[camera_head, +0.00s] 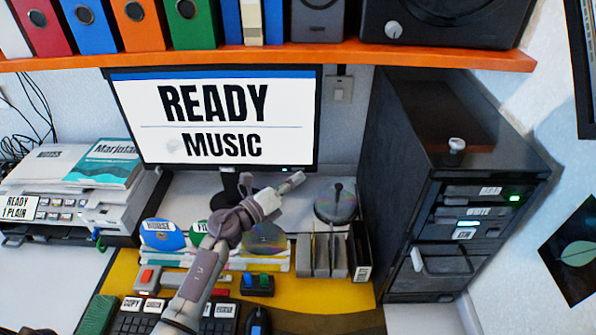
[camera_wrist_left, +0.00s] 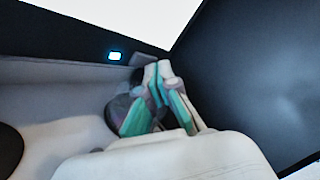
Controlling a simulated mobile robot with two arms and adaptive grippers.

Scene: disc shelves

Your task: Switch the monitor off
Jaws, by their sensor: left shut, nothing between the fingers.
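The monitor (camera_head: 225,120) stands at the back of the desk below the orange shelf. Its screen is lit and reads READY MUSIC. A small lit light or button (camera_head: 284,168) sits on its lower bezel near the right corner. In the left wrist view this light (camera_wrist_left: 115,56) glows pale blue on the dark bezel, below the white screen. My left gripper (camera_head: 298,178) is shut and empty, its tips just below and right of the light in the head view. In the left wrist view its fingertips (camera_wrist_left: 158,66) are right of the light. I cannot tell whether they touch the monitor.
A black cabinet (camera_head: 425,130) with labelled drives stands to the right. A disc spindle (camera_head: 335,205) and a disc rack (camera_head: 322,255) stand under the monitor's right side. The orange shelf (camera_head: 300,56) with binders hangs above. A printer (camera_head: 70,185) is at left.

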